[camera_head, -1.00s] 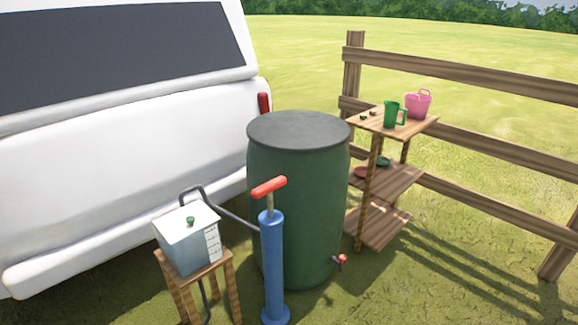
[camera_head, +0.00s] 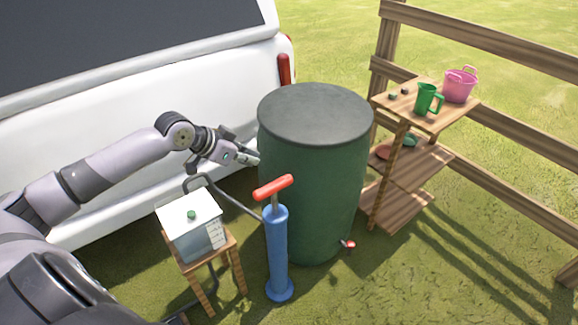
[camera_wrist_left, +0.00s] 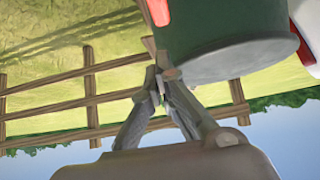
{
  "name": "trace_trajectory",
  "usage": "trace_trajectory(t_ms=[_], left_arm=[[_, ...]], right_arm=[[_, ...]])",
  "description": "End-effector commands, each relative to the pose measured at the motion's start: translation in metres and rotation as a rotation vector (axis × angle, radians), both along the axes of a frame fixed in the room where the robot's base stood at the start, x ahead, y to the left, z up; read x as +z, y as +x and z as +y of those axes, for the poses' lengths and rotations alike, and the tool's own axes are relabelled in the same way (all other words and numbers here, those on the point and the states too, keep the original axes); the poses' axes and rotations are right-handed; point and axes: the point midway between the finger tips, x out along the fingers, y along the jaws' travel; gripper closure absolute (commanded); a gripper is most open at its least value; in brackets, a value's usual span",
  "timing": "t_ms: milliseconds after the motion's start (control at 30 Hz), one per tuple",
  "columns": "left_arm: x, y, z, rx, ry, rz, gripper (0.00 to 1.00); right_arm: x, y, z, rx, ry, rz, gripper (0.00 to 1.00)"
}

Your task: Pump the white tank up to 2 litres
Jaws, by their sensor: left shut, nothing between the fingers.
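The white tank (camera_head: 190,228) stands on a small wooden stool, with a green knob on top and a marked scale on its front face. The water level cannot be made out. The blue pump (camera_head: 277,250) stands upright right of the tank, its red handle (camera_head: 273,188) slightly above the cylinder. A dark hose (camera_head: 232,203) runs between pump and tank. My left gripper (camera_head: 254,160) is shut and empty, above and behind the handle, apart from it and close to the barrel. The left wrist view shows its fingertips (camera_wrist_left: 165,75) together and part of the red handle (camera_wrist_left: 158,11). My right gripper is not in view.
A green barrel (camera_head: 312,190) with a grey lid and a red tap (camera_head: 348,244) stands behind the pump. A white vehicle (camera_head: 130,120) is behind the tank. A wooden shelf (camera_head: 445,118) holds a green jug (camera_head: 427,100) and pink bucket (camera_head: 459,88). The grass front right is clear.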

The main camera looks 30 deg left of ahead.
Motion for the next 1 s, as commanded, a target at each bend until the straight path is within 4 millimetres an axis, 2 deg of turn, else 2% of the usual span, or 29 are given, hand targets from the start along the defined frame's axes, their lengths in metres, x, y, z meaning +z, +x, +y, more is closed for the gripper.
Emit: trace_trajectory(t_ms=[367, 533, 933, 1000], left_arm=[[-0.002, 0.001, 0.0, 0.001, -0.001, -0.001, 1.0], [-0.011, 0.011, -0.004, 0.002, -0.005, -0.003, 1.0], [-0.069, 0.065, -0.028, 0.001, -0.004, -0.002, 1.0], [-0.082, 0.066, -0.028, 0.002, -0.002, 0.004, 1.0]], right_arm=[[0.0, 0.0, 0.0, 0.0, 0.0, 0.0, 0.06], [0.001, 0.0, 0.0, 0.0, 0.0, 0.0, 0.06], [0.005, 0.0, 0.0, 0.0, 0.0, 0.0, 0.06], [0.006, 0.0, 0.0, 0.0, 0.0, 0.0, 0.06]])
